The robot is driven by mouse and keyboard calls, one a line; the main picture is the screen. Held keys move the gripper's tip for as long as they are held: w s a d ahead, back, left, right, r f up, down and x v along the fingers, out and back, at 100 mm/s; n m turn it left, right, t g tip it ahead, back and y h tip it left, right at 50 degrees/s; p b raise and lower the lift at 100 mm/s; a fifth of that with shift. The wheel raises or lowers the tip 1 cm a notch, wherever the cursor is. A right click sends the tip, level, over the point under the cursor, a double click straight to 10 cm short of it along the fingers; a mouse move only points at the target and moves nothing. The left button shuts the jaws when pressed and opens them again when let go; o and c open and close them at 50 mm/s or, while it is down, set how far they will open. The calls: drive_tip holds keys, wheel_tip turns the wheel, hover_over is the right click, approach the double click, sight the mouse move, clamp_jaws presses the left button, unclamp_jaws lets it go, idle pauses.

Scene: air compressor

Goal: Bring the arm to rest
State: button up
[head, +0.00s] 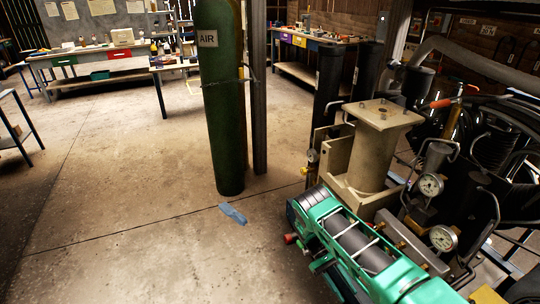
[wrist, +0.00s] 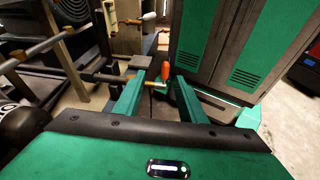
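My gripper (wrist: 160,80) shows in the wrist view with its two green fingers apart, so it is open. An orange-handled lever with a brass fitting (wrist: 166,71) appears between the fingertips. It looks to lie beyond them, and I cannot tell whether either finger touches it. I cannot make out the fingertips in the head view. A teal and black assembly (head: 405,284) fills the lower right there, close to the compressor machinery.
The compressor machinery has a beige housing (head: 376,150) and pressure gauges (head: 431,184). A green AIR cylinder (head: 221,110) stands by a post. A blue item (head: 233,213) lies on the floor. Open floor (head: 120,200) spreads left. Grey-green cabinet doors (wrist: 245,45) are close in the wrist view.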

drive_tip(key=w+d+r+m+t+y, duration=0.1)
drive_tip(key=w+d+r+m+y, duration=0.15)
drive_tip(key=r, duration=0.75)
drive_tip(key=w+d+r+m+t+y, duration=0.1)
drive_tip(key=w+r, duration=0.3)
drive_tip(key=r, duration=0.6)
drive_tip(key=s+d+r+m+t+y, duration=0.1)
drive_tip(key=s+d+r+t, duration=0.15)
drive_tip(key=r, duration=0.65)
drive_tip(key=s+d+r+m+t+y, duration=0.1)
drive_tip(key=s+d+r+m+y, duration=0.15)
drive_tip(key=r, duration=0.55)
drive_tip(key=s+d+r+m+t, duration=0.2)
drive_tip(key=s+d+r+t, duration=0.15)
drive_tip(key=s+r, duration=0.75)
drive_tip(key=s+r+m+t, duration=0.1)
drive_tip(key=s+r+t, duration=0.1)
drive_tip(key=s, duration=0.5)
drive_tip(key=s+r+m+t, duration=0.1)
drive_tip(key=s, duration=0.7)
drive_tip(key=shift+r+t, duration=0.35)
drive_tip(key=shift+t, duration=0.05)
